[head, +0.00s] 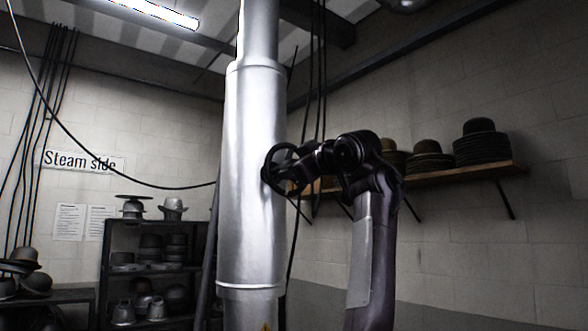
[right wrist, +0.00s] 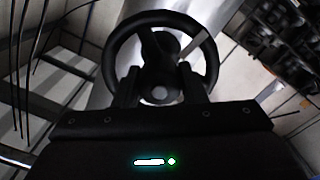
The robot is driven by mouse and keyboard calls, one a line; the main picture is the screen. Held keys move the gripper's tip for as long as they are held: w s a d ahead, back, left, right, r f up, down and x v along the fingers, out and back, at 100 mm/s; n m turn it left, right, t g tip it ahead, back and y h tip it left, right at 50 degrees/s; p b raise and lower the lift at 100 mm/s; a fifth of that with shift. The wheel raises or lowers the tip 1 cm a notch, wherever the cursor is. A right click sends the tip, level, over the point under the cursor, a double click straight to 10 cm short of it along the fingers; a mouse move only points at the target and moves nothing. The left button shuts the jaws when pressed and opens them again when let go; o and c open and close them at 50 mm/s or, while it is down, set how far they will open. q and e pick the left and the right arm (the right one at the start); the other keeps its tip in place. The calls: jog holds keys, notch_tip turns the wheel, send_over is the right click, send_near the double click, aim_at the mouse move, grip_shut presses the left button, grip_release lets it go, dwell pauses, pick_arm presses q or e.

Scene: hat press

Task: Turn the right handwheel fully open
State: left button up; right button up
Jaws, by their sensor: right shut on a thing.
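A dark handwheel (head: 270,171) with a round rim and spokes sits on the right side of a large silver vertical pipe (head: 250,220). My right gripper (head: 298,167) is at the wheel, reaching it from the right. In the right wrist view the wheel (right wrist: 163,48) faces the camera, with its rim and hub in sight. The two fingers of my right gripper (right wrist: 161,88) stand on either side of the wheel's lower middle, shut on it. The exact contact points are dark and hard to make out. My left gripper is not in view.
A wooden wall shelf (head: 470,170) with stacked hats (head: 481,143) is behind my right arm.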

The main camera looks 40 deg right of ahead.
jog(key=n, duration=0.2)
jog(key=n+p, duration=0.1)
jog(key=n, duration=0.1)
jog(key=shift+r+n, duration=0.2)
jog(key=shift+n, duration=0.1)
jog(key=n+p, duration=0.2)
jog(key=n, duration=0.2)
jog(key=shift+d+r+n, duration=0.1)
jog(key=shift+n, duration=0.2)
jog(key=n+p, duration=0.4)
jog(key=n, duration=0.2)
jog(key=shift+p, duration=0.3)
jog(key=shift+n+p, duration=1)
jog(key=shift+n, duration=0.8)
jog(key=shift+y, duration=0.3)
jog(key=o, duration=0.7)
jog(key=shift+f, duration=0.2)
